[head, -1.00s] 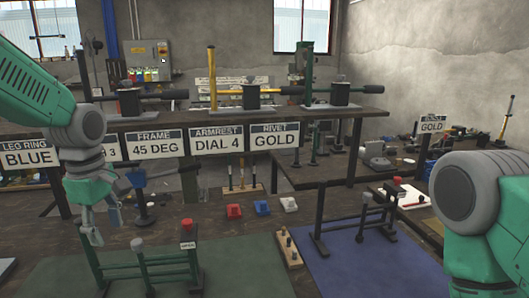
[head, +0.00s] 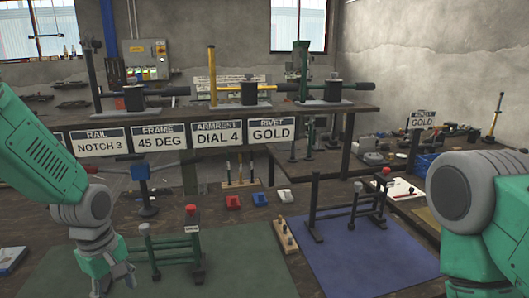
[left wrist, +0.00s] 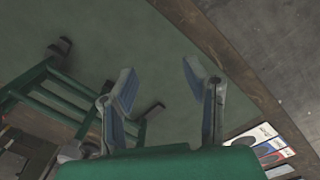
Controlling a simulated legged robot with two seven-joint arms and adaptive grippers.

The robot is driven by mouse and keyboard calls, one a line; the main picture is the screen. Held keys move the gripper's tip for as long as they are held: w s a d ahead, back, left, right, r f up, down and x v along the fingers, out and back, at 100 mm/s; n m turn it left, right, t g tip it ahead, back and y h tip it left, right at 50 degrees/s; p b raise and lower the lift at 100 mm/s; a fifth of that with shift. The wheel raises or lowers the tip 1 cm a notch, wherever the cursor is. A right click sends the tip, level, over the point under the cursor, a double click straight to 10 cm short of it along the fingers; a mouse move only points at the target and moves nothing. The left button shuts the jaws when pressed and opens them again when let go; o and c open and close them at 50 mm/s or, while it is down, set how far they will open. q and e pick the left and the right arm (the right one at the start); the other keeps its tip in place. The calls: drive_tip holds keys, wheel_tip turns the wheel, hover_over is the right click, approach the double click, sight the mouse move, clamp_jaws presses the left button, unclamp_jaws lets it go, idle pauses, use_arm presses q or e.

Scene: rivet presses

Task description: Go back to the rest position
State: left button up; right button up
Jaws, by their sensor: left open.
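My left arm comes in from the left in the head view. My left gripper (head: 116,284) hangs over the green mat, left of the green frame fixture (head: 175,250). In the left wrist view my left gripper (left wrist: 160,82) has its two fingers spread apart with nothing between them. Below it is the green mat (left wrist: 165,40), and the green frame (left wrist: 45,95) lies to the left, apart from the fingers. My right arm fills the right edge of the head view; its gripper is out of the picture.
A blue mat (head: 365,265) carries a dark frame (head: 350,205). A wooden block with pegs (head: 287,238) stands between the mats. Red, blue and white blocks lie behind. Presses stand on a raised shelf (head: 230,112) with signs.

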use_arm(q)
drive_tip(key=s+f, duration=0.1)
drive_tip(key=f, duration=0.1)
drive_tip(key=s+f+m, duration=0.1)
drive_tip(key=s+f, duration=0.1)
drive_tip(key=f, duration=0.1)
drive_tip(key=s+f+m, duration=0.1)
drive_tip(key=s+f, duration=0.1)
drive_tip(key=shift+s+d+f, duration=0.1)
drive_tip(key=shift+d+f, duration=0.2)
drive_tip(key=shift+d, duration=0.1)
drive_tip(key=s+f+m, duration=0.5)
drive_tip(key=s+f, duration=0.2)
drive_tip(key=s, duration=0.5)
drive_tip(key=s+f+m, duration=0.5)
drive_tip(key=s+f, duration=0.1)
drive_tip(key=s, duration=0.7)
drive_tip(key=w+d+f+m+b, duration=0.1)
drive_tip(key=w+f+b, duration=0.2)
drive_tip(key=f+b, duration=0.3)
drive_tip(key=shift+m+y, duration=0.3)
